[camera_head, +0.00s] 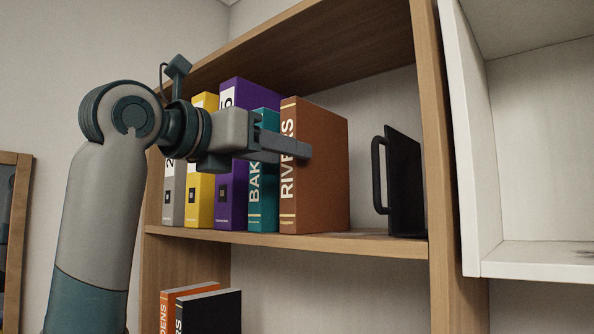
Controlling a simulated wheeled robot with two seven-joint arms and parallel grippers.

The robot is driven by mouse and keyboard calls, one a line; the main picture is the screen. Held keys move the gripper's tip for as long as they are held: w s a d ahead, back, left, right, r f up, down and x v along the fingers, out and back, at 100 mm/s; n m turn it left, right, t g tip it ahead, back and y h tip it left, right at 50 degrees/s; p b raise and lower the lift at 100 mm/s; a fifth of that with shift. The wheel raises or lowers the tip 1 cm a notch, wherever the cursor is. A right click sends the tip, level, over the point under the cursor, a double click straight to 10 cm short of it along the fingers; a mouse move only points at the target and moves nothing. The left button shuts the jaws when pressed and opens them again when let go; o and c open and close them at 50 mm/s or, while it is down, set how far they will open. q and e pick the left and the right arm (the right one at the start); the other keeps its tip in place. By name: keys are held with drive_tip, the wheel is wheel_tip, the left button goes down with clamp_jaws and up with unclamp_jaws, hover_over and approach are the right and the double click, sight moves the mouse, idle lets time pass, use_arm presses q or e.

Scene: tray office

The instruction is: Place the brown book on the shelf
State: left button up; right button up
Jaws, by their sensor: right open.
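The brown book (322,170), with "RIVERS" on its spine, stands upright on the wooden shelf (330,242), at the right end of a row of books and binders. Its base appears to rest on the shelf board, beside the teal book (264,185). My right gripper (303,149) is open, with its fingers in front of the upper spine of the brown book. It does not hold the book; whether a fingertip touches the spine cannot be told. The fingers hide part of the brown and teal spines. My left gripper is not in view.
Purple (233,200), yellow (200,205) and grey (174,195) binders stand left of the teal book. A black holder with a handle (405,185) stands to the right, past a gap. Orange and black books (212,312) are on the level below. A white shelf unit (540,262) is at right.

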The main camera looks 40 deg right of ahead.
drive_tip(key=shift+s+a, duration=0.1)
drive_tip(key=shift+a, duration=0.7)
